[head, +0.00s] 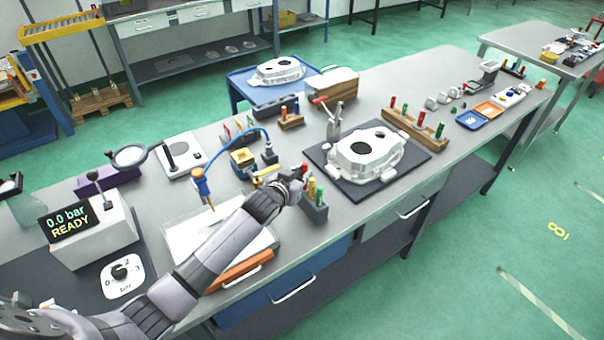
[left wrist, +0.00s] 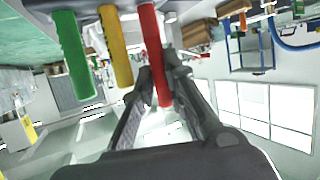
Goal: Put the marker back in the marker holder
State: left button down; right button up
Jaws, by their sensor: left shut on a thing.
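The dark grey marker holder (head: 314,212) stands on the bench near its front edge, with a yellow marker (head: 312,188) and a green marker (head: 320,196) upright in it. My left gripper (head: 297,181) is at the holder's left side, shut on the red marker (head: 304,169). In the left wrist view the gripper's fingers (left wrist: 160,88) close around the red marker (left wrist: 152,45), beside the yellow marker (left wrist: 115,45) and green marker (left wrist: 74,55). The red marker's lower end is hidden in the head view; I cannot tell whether it sits in the holder. My right gripper is not in view.
A white casting (head: 366,158) lies on a dark mat (head: 345,190) just right of the holder. A blue-hosed tool (head: 202,186) and a yellow part (head: 266,173) are to the left. A wooden rack (head: 414,130) stands farther right.

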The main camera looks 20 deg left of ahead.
pick_arm(q)
jog(key=shift+f+b, duration=0.95)
jog(key=shift+f, duration=0.6)
jog(key=c, duration=1.5)
grip_release()
jog(key=shift+r, duration=0.1)
jog(key=shift+c, duration=0.2)
jog(key=v, duration=1.2)
